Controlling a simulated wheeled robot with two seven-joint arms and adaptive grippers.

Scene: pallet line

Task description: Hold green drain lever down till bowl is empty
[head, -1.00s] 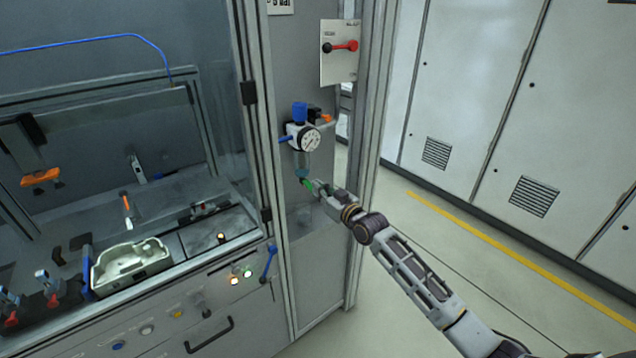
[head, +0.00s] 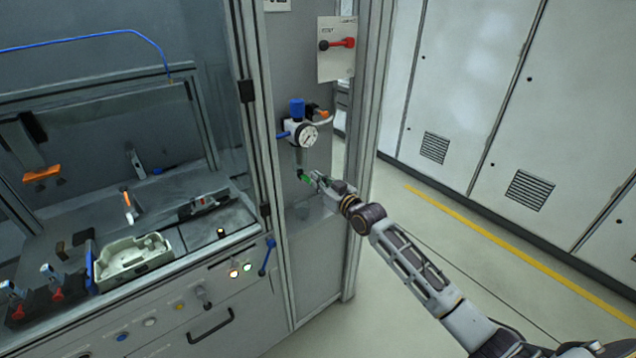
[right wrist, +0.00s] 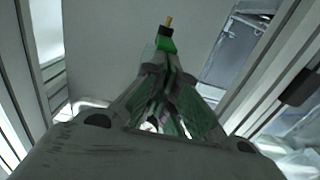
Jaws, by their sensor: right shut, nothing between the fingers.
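The green drain lever (head: 306,179) sticks out under the clear bowl (head: 302,158) of the filter unit on the grey panel. The bowl is small in the head view; a greyish tint shows in it, and I cannot make out a liquid level. My right gripper (head: 315,179) is shut and empty, with its fingertips at the lever's outer end. In the right wrist view the green lever (right wrist: 165,42) stands just beyond the closed fingertips (right wrist: 162,64); I cannot tell whether they touch. My left gripper is not in view.
A round gauge (head: 308,135) and blue knob (head: 297,108) sit above the bowl. A red-handled switch plate (head: 337,47) is higher up. The workcell with a pale tray (head: 134,262) lies left; a frame post (head: 361,150) stands right of the panel. Floor at right is clear.

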